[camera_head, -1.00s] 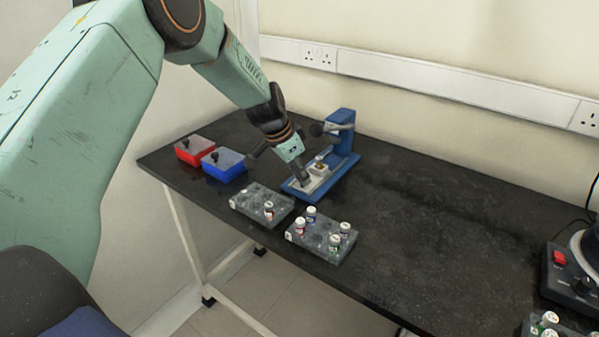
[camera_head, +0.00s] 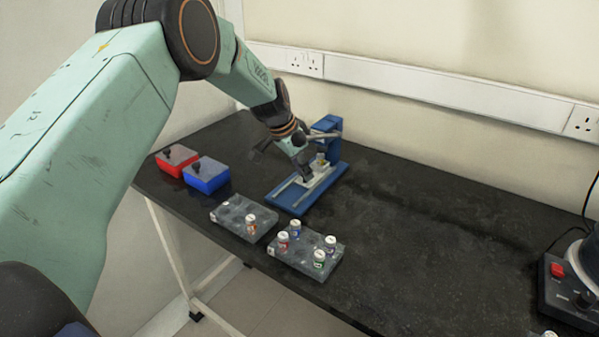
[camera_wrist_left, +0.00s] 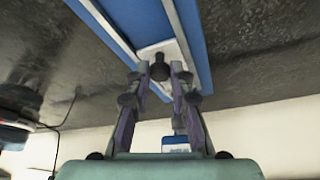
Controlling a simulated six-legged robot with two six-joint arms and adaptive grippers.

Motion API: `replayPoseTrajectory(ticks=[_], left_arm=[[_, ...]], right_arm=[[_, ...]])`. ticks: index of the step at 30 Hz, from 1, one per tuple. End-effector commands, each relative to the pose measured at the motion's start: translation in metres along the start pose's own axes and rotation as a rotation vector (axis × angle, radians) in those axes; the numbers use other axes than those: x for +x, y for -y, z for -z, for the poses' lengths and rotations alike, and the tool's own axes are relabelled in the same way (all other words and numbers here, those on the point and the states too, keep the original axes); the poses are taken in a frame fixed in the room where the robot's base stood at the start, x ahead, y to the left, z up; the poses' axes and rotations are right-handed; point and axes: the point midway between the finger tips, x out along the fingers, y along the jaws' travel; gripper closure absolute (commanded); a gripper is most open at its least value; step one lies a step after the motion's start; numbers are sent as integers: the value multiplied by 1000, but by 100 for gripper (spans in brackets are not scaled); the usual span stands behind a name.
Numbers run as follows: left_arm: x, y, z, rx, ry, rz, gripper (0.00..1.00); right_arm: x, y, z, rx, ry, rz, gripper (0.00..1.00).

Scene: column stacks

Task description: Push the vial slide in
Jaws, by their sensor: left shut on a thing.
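The vial slide (camera_head: 318,180) is a pale plate on the rails of a blue press-like device (camera_head: 295,201) at the back of the bench. A small vial (camera_head: 321,160) stands on the slide close to the device's upright. My left gripper (camera_head: 306,176) is at the slide's front end. In the left wrist view, my left gripper (camera_wrist_left: 159,78) is shut on the slide's dark knob (camera_wrist_left: 160,67), with the white slide (camera_wrist_left: 156,49) behind it between the rails. The front part of the rails is bare. My right gripper is not in view.
A red box (camera_head: 171,167) and a blue box (camera_head: 211,181) stand left of the device. Two grey racks (camera_head: 238,222) (camera_head: 294,265) with capped vials lie in front. A dark machine with a red switch (camera_head: 557,270) is at the right. The bench middle is clear.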

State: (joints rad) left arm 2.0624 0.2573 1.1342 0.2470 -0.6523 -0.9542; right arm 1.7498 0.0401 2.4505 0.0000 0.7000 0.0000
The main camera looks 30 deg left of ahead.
Motion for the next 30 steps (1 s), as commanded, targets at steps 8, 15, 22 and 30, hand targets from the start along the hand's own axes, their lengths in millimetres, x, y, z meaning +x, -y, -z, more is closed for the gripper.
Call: replayPoseTrajectory(ticks=[8,15,22,30], left_arm=[[-6,5,10,0,-19,14,100],[-6,5,11,0,-18,13,67],[-3,4,10,0,-12,8,55],[-6,3,9,-1,-10,6,55]], right_arm=[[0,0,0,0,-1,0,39],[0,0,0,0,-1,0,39],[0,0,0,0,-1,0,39],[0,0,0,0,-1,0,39]])
